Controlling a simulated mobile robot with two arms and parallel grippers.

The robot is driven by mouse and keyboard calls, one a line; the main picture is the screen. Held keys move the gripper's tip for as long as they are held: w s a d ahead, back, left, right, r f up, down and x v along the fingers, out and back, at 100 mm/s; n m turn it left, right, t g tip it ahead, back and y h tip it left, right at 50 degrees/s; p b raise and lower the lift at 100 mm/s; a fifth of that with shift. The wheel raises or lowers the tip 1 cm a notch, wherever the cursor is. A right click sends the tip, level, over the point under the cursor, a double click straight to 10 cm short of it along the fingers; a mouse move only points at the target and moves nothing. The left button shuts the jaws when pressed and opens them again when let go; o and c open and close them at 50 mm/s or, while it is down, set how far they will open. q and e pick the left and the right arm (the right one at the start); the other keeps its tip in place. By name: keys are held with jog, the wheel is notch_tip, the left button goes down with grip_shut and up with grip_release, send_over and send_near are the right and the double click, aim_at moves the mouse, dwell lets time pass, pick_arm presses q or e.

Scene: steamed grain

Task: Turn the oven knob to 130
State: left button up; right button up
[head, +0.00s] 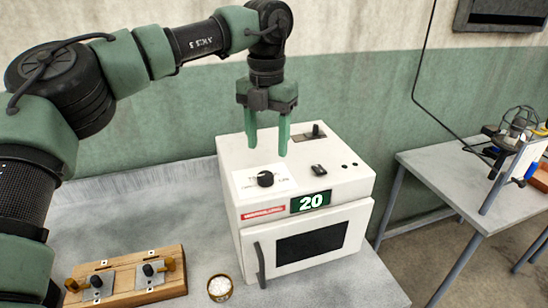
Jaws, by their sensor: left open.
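The white oven (226,208) stands on the grey table, with its door shut and a dark window in it. Its black round knob (265,179) sits on a white dial plate on the oven's top. A green display (310,201) on the front edge reads 20. My left gripper (268,149) points down above the knob, with its two green fingers apart and nothing between them. The fingertips look higher than the knob and apart from it. My right gripper is not in view.
A small black switch (319,169) and a second control (314,131) are also on the oven's top. A wooden board with metal fittings (130,278) and a small bowl of white grain (220,288) are at the front left. Another table (460,180) stands at right.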

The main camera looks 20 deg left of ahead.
aim_at(265, 175)
pick_arm(q)
jog(key=s+f+p, duration=0.1)
jog(key=s+f, duration=0.2)
jog(key=shift+f+p, duration=0.3)
jog(key=shift+w+f+p, duration=0.15)
jog(key=shift+w+f, duration=0.1)
jog(key=shift+f, duration=0.4)
jog(key=shift+w+f+p, duration=0.15)
jog(key=shift+w+f, duration=0.1)
jog(key=shift+f, duration=0.65)
jog(key=shift+s, duration=0.1)
jog(key=c, duration=0.9)
grip_shut()
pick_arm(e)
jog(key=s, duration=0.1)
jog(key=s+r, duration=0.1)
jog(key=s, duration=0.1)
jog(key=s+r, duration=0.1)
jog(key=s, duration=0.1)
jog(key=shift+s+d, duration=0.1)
